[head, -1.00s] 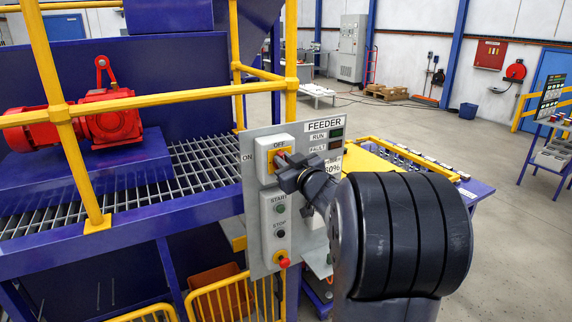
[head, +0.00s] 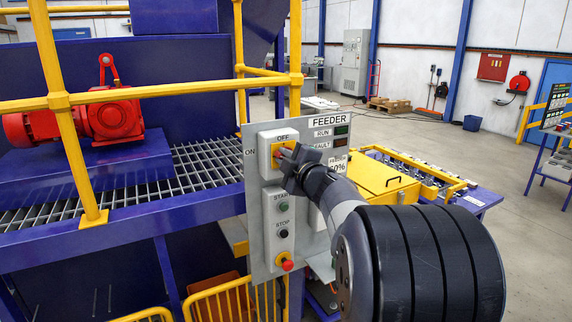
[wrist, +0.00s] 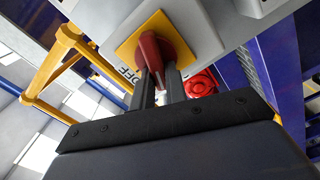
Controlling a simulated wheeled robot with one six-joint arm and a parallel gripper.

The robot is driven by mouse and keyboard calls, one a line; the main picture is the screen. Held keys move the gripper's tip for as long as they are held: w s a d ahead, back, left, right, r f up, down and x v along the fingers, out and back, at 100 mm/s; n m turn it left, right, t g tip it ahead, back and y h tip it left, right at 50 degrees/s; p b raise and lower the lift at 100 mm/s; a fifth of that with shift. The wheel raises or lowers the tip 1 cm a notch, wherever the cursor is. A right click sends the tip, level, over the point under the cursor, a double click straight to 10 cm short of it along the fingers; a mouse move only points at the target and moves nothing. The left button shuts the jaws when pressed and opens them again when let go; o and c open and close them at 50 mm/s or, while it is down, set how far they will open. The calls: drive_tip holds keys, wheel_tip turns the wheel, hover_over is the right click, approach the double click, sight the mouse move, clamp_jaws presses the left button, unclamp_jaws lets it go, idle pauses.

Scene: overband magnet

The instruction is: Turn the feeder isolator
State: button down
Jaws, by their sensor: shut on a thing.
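The feeder isolator is a red handle (wrist: 150,52) on a yellow plate (wrist: 178,24), mounted on a pale grey box. In the head view its yellow plate (head: 265,157) sits at the upper left of the feeder panel, with OFF above and ON to the left. My gripper (wrist: 158,75) is shut on the red handle, one dark finger on each side. In the head view my gripper (head: 284,163) covers most of the handle, so its exact angle is hard to tell.
Below the isolator are a green START button (head: 283,207), a dark STOP button (head: 283,233) and a red knob (head: 287,265). Yellow railing (head: 170,95) runs beside the panel. A yellow box (head: 385,184) stands behind my arm. Open floor lies to the right.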

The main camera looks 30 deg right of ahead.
drive_tip(key=shift+f+n+b, duration=0.2)
drive_tip(key=shift+n+b, duration=0.4)
drive_tip(key=shift+n, duration=0.5)
drive_tip(key=shift+f+n+b, duration=0.15)
drive_tip(key=shift+n+b, duration=0.4)
drive_tip(key=shift+n, duration=0.55)
drive_tip(key=c, duration=1.4)
unclamp_jaws()
drive_tip(key=shift+c, duration=0.2)
drive_tip(key=shift+s, duration=0.15)
drive_tip(key=s, duration=1)
drive_tip(key=shift+s, duration=0.3)
drive_tip(key=shift+w+d, duration=0.1)
